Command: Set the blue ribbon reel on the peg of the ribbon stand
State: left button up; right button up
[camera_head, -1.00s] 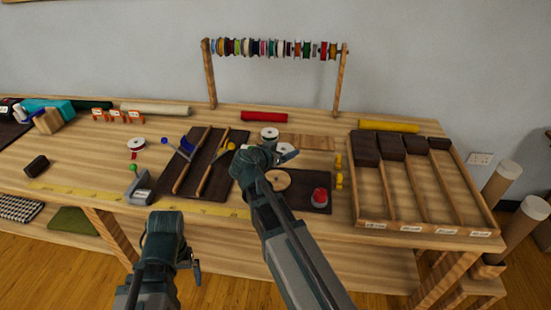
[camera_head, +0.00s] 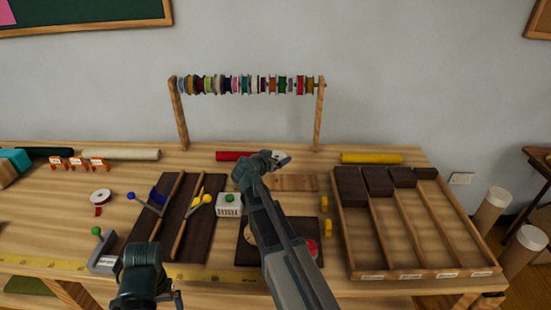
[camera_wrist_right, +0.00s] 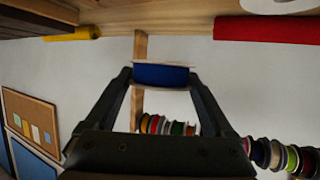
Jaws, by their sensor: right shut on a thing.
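The blue ribbon reel (camera_wrist_right: 160,75), with pale flanges, is between the fingers of my right gripper (camera_wrist_right: 161,78) in the right wrist view. In the head view my right gripper (camera_head: 270,163) is above the back of the table, and the reel's pale flange (camera_head: 283,158) shows at its tip. The ribbon stand (camera_head: 318,118) is behind it, with two wooden posts and a bar full of coloured reels. Its post (camera_wrist_right: 140,47) is beyond the held reel in the wrist view, apart from it. My left gripper (camera_head: 145,278) is low at the front; its jaws are unclear.
Red (camera_head: 232,156) and yellow (camera_head: 372,158) rolls lie at the back. A compartment tray (camera_head: 485,240) is at the right. A white reel (camera_head: 101,196), a dark tool mat (camera_head: 140,225) and a green-topped white box (camera_head: 228,205) are at the left and middle.

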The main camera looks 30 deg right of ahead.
aim_at(276, 179)
jog(key=shift+f+b, duration=4)
jog(key=shift+f, duration=0.15)
jog(key=o, duration=1.1)
jog(key=shift+c, duration=0.2)
jog(key=p+v, duration=0.5)
jog(key=v, duration=0.9)
jog(key=shift+d+r, duration=0.1)
jog(key=shift+w+d, duration=0.1)
jog(key=shift+w, duration=0.05)
jog(key=b+x, duration=0.4)
jog(key=x, duration=0.8)
jog(key=shift+b+x, duration=0.5)
jog(key=shift+x, duration=0.3)
